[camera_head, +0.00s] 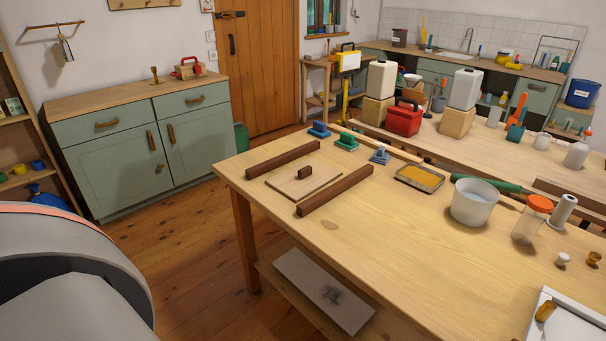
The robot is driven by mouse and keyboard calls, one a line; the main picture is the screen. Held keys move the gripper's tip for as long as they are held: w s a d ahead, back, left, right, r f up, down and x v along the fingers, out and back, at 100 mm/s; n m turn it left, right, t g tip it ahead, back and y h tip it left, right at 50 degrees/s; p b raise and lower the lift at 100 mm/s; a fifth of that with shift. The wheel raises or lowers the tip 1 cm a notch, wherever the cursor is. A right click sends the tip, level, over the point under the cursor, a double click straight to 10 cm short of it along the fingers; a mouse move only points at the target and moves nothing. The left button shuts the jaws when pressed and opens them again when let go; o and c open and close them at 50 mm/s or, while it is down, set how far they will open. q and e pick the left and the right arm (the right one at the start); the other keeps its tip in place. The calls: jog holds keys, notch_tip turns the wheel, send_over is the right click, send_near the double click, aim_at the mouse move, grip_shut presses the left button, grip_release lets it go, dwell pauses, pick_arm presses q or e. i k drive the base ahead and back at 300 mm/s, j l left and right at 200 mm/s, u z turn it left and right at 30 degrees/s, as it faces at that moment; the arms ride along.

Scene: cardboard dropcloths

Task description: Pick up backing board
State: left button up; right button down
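A thin, light wooden board (288,187) lies flat on the near worktable, and it looks like the backing board. A small dark brown block (304,172) sits on it, like a handle. Two dark wooden bars lie on either side of it, one behind (283,159) and one in front (335,191). Another flat, greyish board (322,289) with a dark smudge lies on the shelf under the table. Neither gripper is in view.
The wooden worktable (400,255) holds a white bucket (473,203), a shallow tray of orange-yellow material (419,179), an orange-lidded jar (531,219) and a white tray (568,322). A green cabinet (120,163) stands at left. The floor between is clear.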

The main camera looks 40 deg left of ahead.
aim_at(300, 181)
jog(key=j+z, duration=0.15)
jog(key=j, duration=0.35)
jog(key=k+j+z, duration=0.1)
jog(key=j, duration=0.4)
jog(key=k+j+z, duration=0.15)
jog(key=j, duration=0.3)
jog(key=j+z, duration=0.1)
jog(key=j, duration=0.4)
jog(key=k, duration=0.05)
